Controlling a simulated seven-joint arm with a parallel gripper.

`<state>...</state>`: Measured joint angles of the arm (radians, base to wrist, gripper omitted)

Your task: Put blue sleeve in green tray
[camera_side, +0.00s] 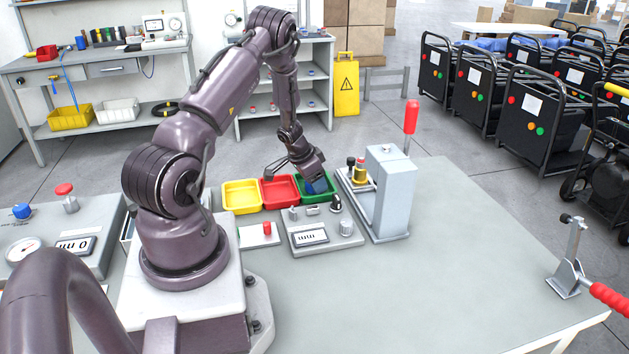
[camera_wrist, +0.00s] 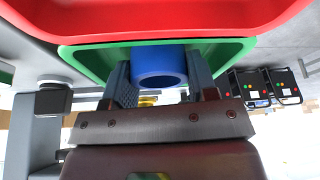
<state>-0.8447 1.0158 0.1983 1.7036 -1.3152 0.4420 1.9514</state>
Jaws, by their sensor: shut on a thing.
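The blue sleeve (camera_wrist: 158,66) is a short, open-ended cylinder between my two fingers in the wrist view. My gripper (camera_wrist: 160,80) is shut on it. The green tray (camera_wrist: 85,57) lies just behind the sleeve in that view, with its rim running across the picture. I cannot tell whether the sleeve touches the tray floor.
The red tray (camera_side: 281,190) adjoins the green one, and the yellow tray (camera_side: 241,196) is further left. A grey press-like device (camera_side: 390,190) with a red-handled lever stands close on the right. A small gauge box (camera_side: 318,236) is in front.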

